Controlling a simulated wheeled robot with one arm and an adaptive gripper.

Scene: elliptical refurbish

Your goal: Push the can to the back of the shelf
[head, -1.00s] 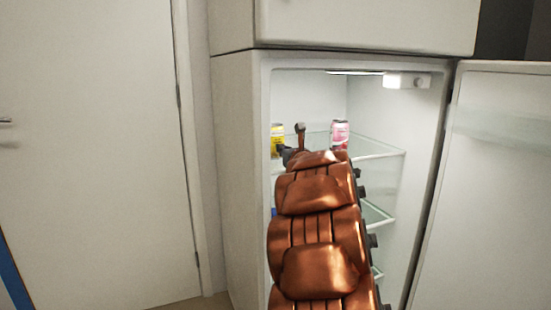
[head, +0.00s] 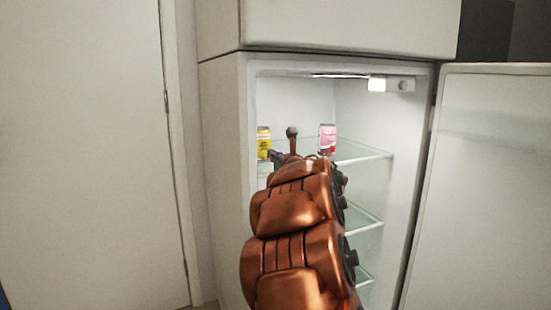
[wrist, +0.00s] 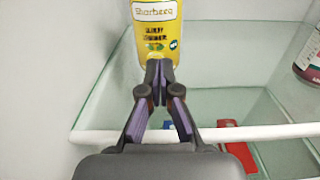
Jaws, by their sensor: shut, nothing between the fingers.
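A yellow can (head: 264,141) stands upright on the top glass shelf (head: 360,152) of the open fridge, near the left wall. In the wrist view the yellow can (wrist: 156,30) is straight ahead of my gripper (wrist: 158,68), its top cut off by the frame. My gripper is shut and empty, with its fingertips at the can's lower front, touching it or very close. In the head view my gripper (head: 276,157) is small and partly hidden by my arm. A pink-red can (head: 327,138) stands on the same shelf to the right.
The shelf's white front edge (wrist: 255,132) runs under my gripper. A red item (wrist: 232,135) shows through the glass below. The fridge door (head: 490,180) is open at the right. Bare glass lies between the cans.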

